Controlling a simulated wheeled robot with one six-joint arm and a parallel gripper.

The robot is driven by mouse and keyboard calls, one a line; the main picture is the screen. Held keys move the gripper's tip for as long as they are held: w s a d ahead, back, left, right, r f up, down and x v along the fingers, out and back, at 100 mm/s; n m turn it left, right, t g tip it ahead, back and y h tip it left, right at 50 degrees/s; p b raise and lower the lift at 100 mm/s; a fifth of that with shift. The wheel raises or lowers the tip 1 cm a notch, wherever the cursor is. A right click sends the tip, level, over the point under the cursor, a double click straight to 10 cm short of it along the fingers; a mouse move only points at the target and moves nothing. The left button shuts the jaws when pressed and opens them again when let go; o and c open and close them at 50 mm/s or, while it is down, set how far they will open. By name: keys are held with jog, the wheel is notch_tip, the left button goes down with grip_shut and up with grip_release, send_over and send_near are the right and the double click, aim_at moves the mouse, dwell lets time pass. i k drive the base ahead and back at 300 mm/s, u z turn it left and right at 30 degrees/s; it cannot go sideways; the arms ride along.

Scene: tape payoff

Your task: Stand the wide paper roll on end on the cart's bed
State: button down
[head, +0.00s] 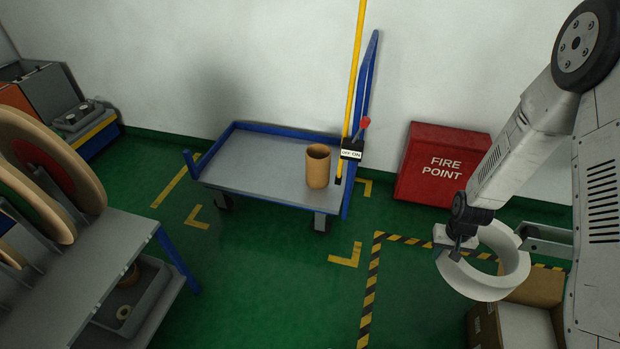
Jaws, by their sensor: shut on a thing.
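My gripper (456,241) is shut on the near-left wall of a large white ring-shaped roll (503,277). The roll is held tilted above the floor at the right, with green floor showing through its hole. A tall brown hollow roll (317,167) stands on end on the right part of the cart's grey bed (257,165), apart from my gripper. The picture does not settle which of the two is the wide paper roll. The fingertips are partly hidden against the white roll.
The cart has a blue rim and tall handle (366,85). A yellow pole with an ON/OFF box (351,149) stands by its right end. An open cardboard box (524,322) is below the white roll. A red fire-point box (440,163) is against the wall. A rack (110,255) holds large reels at left.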

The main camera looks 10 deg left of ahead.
aim_at(267, 169)
jog(key=z, duration=0.05)
jog(key=k, duration=0.3)
jog(key=u, duration=1.4)
jog(key=i, duration=0.9)
jog(key=u, duration=0.5)
jog(key=i, duration=0.9)
jog(key=z, duration=0.85)
jog(key=i, duration=0.65)
jog(key=z, duration=0.5)
